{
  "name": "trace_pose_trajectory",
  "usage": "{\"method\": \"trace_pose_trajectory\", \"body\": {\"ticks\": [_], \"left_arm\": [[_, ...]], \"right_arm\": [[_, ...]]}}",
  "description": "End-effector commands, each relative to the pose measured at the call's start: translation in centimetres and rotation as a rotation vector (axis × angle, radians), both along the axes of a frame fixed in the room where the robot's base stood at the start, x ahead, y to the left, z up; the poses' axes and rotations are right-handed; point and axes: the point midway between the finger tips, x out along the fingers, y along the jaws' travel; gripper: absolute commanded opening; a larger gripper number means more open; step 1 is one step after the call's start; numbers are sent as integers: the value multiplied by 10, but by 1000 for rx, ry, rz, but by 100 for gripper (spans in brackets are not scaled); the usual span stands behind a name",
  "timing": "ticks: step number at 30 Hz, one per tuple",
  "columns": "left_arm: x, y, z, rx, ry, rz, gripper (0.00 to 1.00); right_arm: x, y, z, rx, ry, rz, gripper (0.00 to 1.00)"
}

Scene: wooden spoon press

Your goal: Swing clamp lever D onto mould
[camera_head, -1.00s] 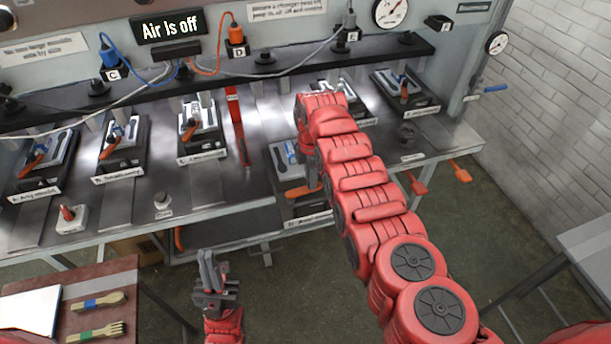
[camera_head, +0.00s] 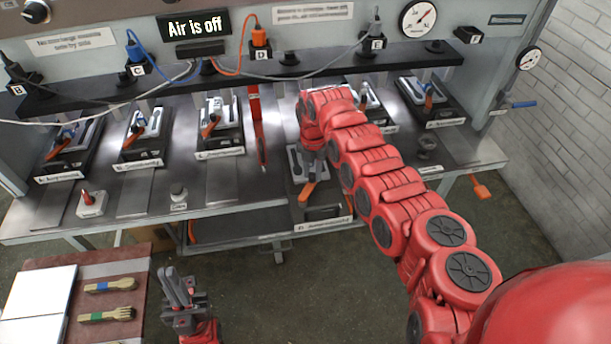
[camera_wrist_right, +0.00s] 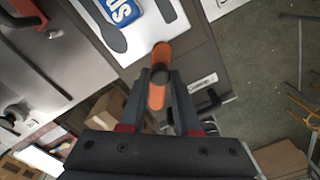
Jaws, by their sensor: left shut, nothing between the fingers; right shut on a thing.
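The clamp at station D sits at the bench's front, its orange lever handle (camera_head: 307,191) slanting toward the front edge. The mould (camera_head: 294,160) beside it is partly covered by my right wrist. In the right wrist view my right gripper (camera_wrist_right: 158,85) is shut on the orange lever handle (camera_wrist_right: 161,54), which stands between the two fingers. In the head view my right fingers are mostly hidden. My left gripper (camera_head: 176,288) is shut and empty, in front of the bench.
Other clamp stations stand along the bench (camera_head: 180,205), to both sides of D. A red upright bar (camera_head: 258,130) is left of D.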

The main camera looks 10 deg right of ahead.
Motion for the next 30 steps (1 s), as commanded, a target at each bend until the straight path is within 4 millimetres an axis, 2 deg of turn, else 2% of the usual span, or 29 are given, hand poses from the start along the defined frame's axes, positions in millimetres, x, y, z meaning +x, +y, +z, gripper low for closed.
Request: {"method": "trace_pose_trajectory", "body": {"ticks": [1, 9, 26, 27, 30], "left_arm": [[0, 0, -12, 0, 0, 0, 0], [0, 0, -33, 0, 0, 0, 0], [0, 0, -37, 0, 0, 0, 0], [0, 0, -37, 0, 0, 0, 0], [0, 0, -37, 0, 0, 0, 0]], "right_arm": [[2, -2, -5, -4, -5, 22, 0], [4, 2, -3, -1, -3, 126, 0], [5, 4, 0, 1, -2, 160, 0], [5, 4, 0, 1, -2, 160, 32], [5, 4, 0, 0, -1, 159, 50]]}}
